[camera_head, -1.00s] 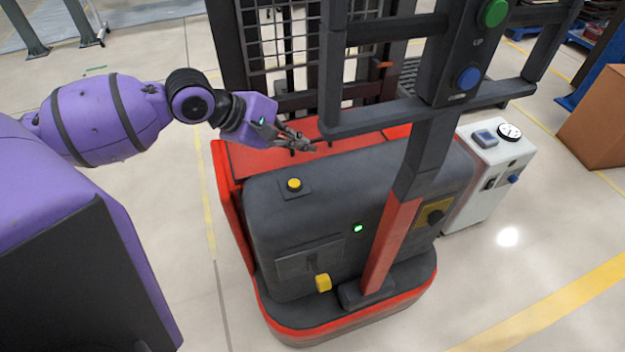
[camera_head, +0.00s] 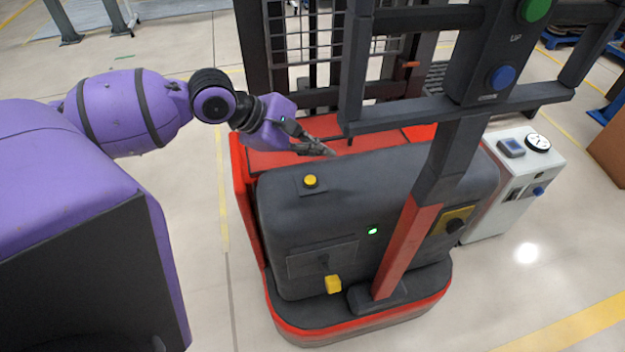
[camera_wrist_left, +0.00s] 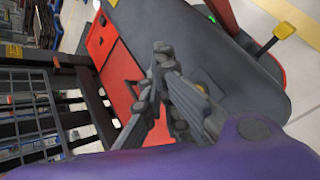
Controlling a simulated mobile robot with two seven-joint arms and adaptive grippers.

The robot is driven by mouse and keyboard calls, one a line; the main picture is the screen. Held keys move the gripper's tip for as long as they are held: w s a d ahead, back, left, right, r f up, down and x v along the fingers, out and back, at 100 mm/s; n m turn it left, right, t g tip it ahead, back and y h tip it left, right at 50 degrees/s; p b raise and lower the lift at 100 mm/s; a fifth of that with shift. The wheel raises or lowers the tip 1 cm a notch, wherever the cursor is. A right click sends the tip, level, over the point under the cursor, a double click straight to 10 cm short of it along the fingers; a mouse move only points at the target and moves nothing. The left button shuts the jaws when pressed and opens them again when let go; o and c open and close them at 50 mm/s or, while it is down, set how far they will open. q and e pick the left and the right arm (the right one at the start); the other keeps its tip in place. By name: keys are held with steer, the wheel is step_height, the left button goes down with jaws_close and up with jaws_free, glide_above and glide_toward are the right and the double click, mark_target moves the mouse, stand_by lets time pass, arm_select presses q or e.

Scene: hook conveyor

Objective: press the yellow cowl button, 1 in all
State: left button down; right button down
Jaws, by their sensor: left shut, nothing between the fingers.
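The yellow cowl button (camera_head: 310,181) is a small round cap on a dark square plate, on top of the truck's dark grey cowl (camera_head: 380,185). My left gripper (camera_head: 329,152) is above the cowl's far edge, beyond the button and slightly right of it in the head view. Its fingers are shut and empty, and they appear apart from the button. In the left wrist view the gripper (camera_wrist_left: 163,52) points over the cowl, and the yellow button (camera_wrist_left: 202,88) is partly hidden behind the fingers. My right gripper is not in view.
A grey post with a green button (camera_head: 535,8) and a blue button (camera_head: 500,77) rises right of the cowl. A yellow lever (camera_head: 333,284) is on the cowl's front. A white cabinet (camera_head: 515,190) stands at right. A mesh guard (camera_head: 300,45) is behind.

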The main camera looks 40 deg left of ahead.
arm_select(q)
steer(key=b, duration=0.3)
glide_above(310, 180)
steer(key=d, duration=0.2)
steer(key=f, duration=0.5)
steer(key=shift+s+a, duration=0.2)
steer(key=shift+s, duration=0.1)
steer(key=shift+f, duration=0.15)
steer(key=shift+w+f, duration=0.1)
steer(key=shift+f, duration=0.5)
steer(key=shift+f+p, duration=0.35)
